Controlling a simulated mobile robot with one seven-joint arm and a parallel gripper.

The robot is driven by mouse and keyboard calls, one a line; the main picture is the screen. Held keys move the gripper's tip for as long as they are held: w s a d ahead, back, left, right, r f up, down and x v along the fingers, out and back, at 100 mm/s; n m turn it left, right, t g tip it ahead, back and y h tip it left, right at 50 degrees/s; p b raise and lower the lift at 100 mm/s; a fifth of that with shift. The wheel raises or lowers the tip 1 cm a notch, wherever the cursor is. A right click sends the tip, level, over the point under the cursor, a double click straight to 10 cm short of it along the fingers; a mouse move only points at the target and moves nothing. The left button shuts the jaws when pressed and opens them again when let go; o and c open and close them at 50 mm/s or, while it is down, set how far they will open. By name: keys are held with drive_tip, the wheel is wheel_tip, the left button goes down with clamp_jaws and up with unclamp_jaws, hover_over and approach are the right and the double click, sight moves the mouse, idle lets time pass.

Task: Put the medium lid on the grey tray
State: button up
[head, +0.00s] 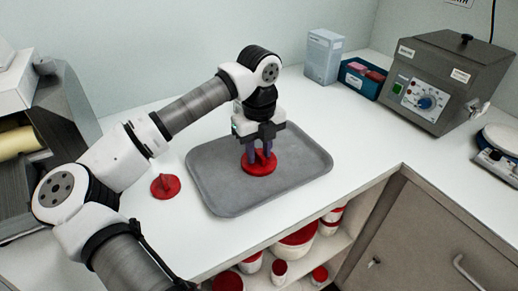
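A red lid (259,169) is at the middle of the grey tray (225,190), low against its surface; whether it rests fully on it I cannot tell. My gripper (260,157) points down over this lid, with its two dark fingers at the lid's raised middle. Whether the fingers are closed on the handle is unclear, as they hide it. A smaller-looking red lid with an upright handle (165,186) lies on the white counter, left of the tray. Which of the two is the medium lid is not marked.
Containers with red lids (296,240) stand on the shelf below the counter. A blue bin (362,79), a white box (323,56) and a grey machine with a dial (440,80) stand at the back right. The counter (345,125) right of the tray is clear.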

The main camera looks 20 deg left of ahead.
sight(259, 153)
wheel_tip(259, 153, up, 12)
drive_tip(key=b, duration=0.1)
drive_tip(key=shift+r, duration=0.2)
idle(0.5)
